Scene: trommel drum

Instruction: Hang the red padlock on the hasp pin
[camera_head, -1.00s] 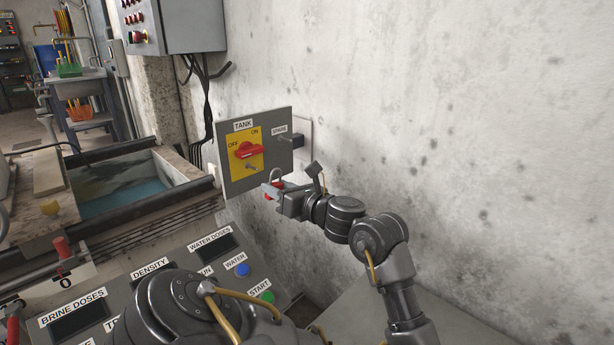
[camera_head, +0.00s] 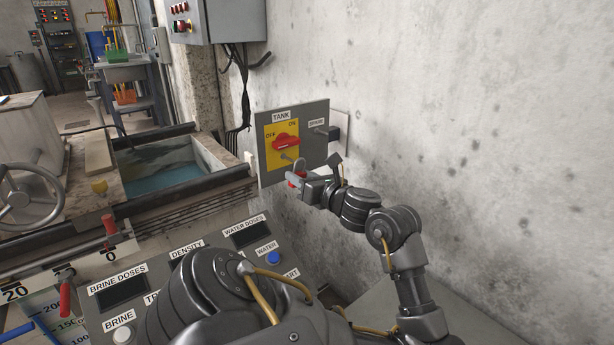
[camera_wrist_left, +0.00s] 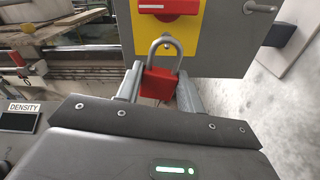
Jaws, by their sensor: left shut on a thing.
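The red padlock (camera_head: 292,181) is held upright in my left gripper (camera_head: 299,179), just below the yellow plate of the tank switch panel. In the left wrist view, the jaws are shut on the red padlock body (camera_wrist_left: 160,84), with its grey shackle (camera_wrist_left: 178,48) standing up in front of the yellow plate. In the head view, the small hasp pin (camera_head: 286,157) sticks out below the red rotary switch (camera_head: 286,142), just above the shackle. I cannot tell whether the shackle touches the pin. My right gripper is not in view.
The grey TANK panel (camera_head: 316,112) stands beside the concrete wall. A dark SPARE block (camera_head: 333,134) sits at its right. The labelled control console (camera_head: 224,243) lies below left, and a water tank (camera_head: 160,177) is further left.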

